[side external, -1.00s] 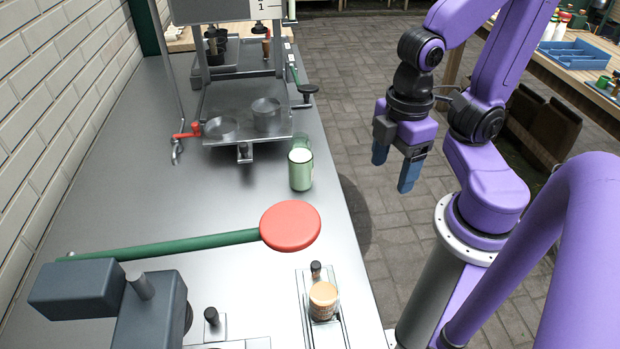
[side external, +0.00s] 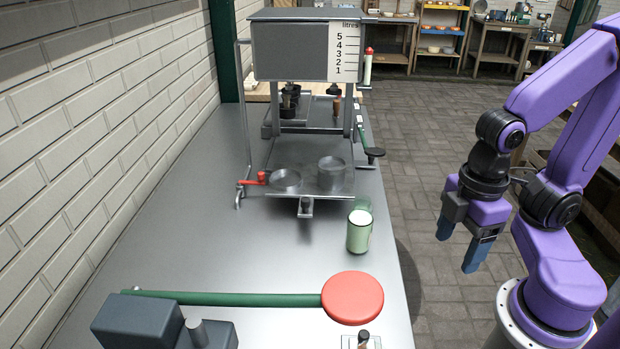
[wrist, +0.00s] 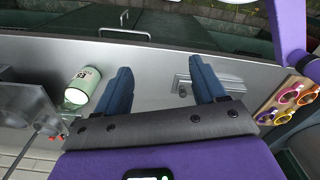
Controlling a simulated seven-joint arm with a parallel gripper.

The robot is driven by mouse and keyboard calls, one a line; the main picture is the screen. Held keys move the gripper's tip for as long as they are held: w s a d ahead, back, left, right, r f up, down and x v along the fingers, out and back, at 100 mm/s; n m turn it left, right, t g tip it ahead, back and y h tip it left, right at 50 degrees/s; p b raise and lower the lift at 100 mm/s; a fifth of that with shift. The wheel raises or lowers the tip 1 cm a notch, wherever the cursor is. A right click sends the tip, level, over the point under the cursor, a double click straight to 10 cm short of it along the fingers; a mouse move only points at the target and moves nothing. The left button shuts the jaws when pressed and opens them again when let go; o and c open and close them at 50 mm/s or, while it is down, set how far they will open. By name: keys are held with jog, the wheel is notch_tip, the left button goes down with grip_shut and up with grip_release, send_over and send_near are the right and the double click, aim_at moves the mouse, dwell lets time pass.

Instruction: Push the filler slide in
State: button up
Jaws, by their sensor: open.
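The filler is a grey tank (side external: 292,52) with a litres scale on a metal frame over the bench. A metal platform (side external: 335,186) with two round metal cups juts out in front, with a small dark-topped post (side external: 305,205) at its near edge. I cannot tell for sure which part is the filler slide. My gripper (side external: 458,245) is open and empty, fingers pointing down, right of the bench edge in the side view and apart from the filler. In the wrist view the fingers (wrist: 163,88) are spread with nothing between them.
A green jar with white contents (side external: 360,232) stands near the bench's right edge; it also shows in the wrist view (wrist: 82,87). A red disc (side external: 352,298) on a green bar lies nearer. A red-handled tap (side external: 252,180) is left of the platform. The bench middle (side external: 215,245) is clear.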

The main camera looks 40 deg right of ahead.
jog(key=shift+w, duration=0.1)
jog(key=c, duration=0.5)
jog(key=shift+w+a+n, duration=0.2)
jog(key=shift+w+n, duration=0.1)
jog(key=shift+w, duration=0.05)
jog(key=c, duration=0.5)
jog(key=w+a+n, duration=0.1)
jog(key=w+n, duration=0.2)
jog(key=w, duration=0.1)
jog(key=w+a+r+n+t, duration=0.1)
jog(key=w+a+n, duration=0.1)
jog(key=w+n, duration=0.1)
jog(key=w+a+n+t, duration=0.1)
jog(key=w+n, duration=0.2)
jog(key=w, duration=0.2)
jog(key=shift+w+a+r+h, duration=0.1)
jog(key=shift+a+r+h, duration=0.1)
jog(key=shift+h, duration=0.1)
grip_shut()
jog(key=w+a+r+n+t+h, duration=0.1)
jog(key=w+a+n+t, duration=0.1)
jog(key=w+n, duration=0.8)
jog(key=w+d+f, duration=0.2)
jog(key=w+f, duration=0.5)
jog(key=f, duration=0.2)
jog(key=shift+w, duration=0.4)
